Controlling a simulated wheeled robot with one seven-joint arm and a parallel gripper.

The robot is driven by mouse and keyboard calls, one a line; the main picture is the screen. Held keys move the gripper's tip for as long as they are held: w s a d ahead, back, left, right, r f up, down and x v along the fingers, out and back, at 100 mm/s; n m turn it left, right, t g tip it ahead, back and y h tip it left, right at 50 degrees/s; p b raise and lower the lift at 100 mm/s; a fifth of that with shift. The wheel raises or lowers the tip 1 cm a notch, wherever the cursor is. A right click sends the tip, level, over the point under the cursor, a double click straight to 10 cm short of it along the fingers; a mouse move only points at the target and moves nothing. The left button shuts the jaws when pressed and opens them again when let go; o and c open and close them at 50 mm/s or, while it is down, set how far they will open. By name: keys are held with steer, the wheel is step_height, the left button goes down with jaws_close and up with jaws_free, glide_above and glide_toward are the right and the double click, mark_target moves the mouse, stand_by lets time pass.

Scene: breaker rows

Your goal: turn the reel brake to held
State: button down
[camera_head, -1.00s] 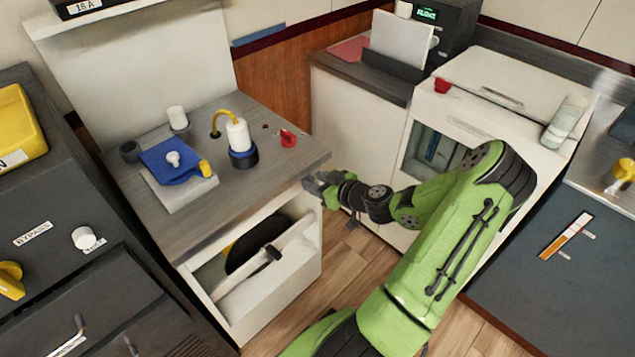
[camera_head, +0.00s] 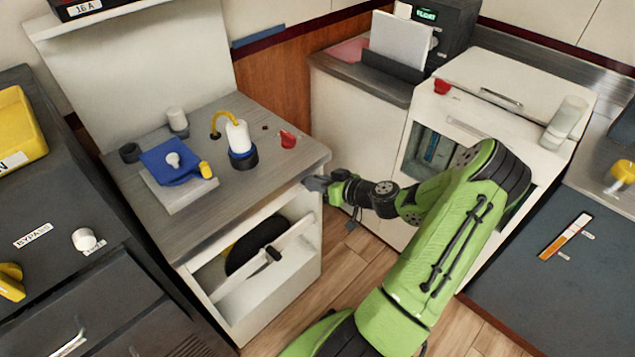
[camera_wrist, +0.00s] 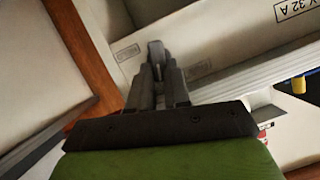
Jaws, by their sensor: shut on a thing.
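The cabinet with the dark reel (camera_head: 258,246) stands left of my arm; the reel sits behind a white slanted bar with a black knob. My gripper (camera_head: 315,183) is at the top right front corner of this cabinet, just under the counter edge. In the wrist view my gripper (camera_wrist: 158,70) is shut on a small grey rounded piece (camera_wrist: 156,50), which I take to be the reel brake's handle. The fingers hide most of it, so its setting cannot be read.
The grey counter (camera_head: 230,195) above holds a blue block, a white bottle with a yellow hose (camera_head: 238,136) and a red knob (camera_head: 288,140). A white cabinet with an open bay (camera_head: 430,150) is behind my arm. Wood floor lies open below.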

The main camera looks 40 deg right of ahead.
steer(key=shift+d+f+m+t+y+b, duration=0.15)
steer(key=shift+d+f+m+t+y, duration=0.25)
steer(key=shift+m+y, duration=1.05)
steer(key=shift+d+f+m+t+y+b, duration=0.1)
steer(key=shift+f+m+t+y+b, duration=0.3)
steer(key=shift+m, duration=2)
steer(key=shift+d+f+m+t+y+p, duration=0.1)
steer(key=shift+d+f+m+t+y, duration=0.15)
steer(key=shift+m+t+y, duration=1.2)
steer(key=shift+m+g+h, duration=0.4)
steer(key=shift+m+g, duration=0.2)
steer(key=shift+g, duration=0.15)
steer(key=c, duration=1.1)
jaws_free()
steer(key=p+v, duration=0.1)
steer(key=v, duration=1.4)
steer(key=shift+s+d, duration=0.1)
steer(key=shift+s, duration=0.25)
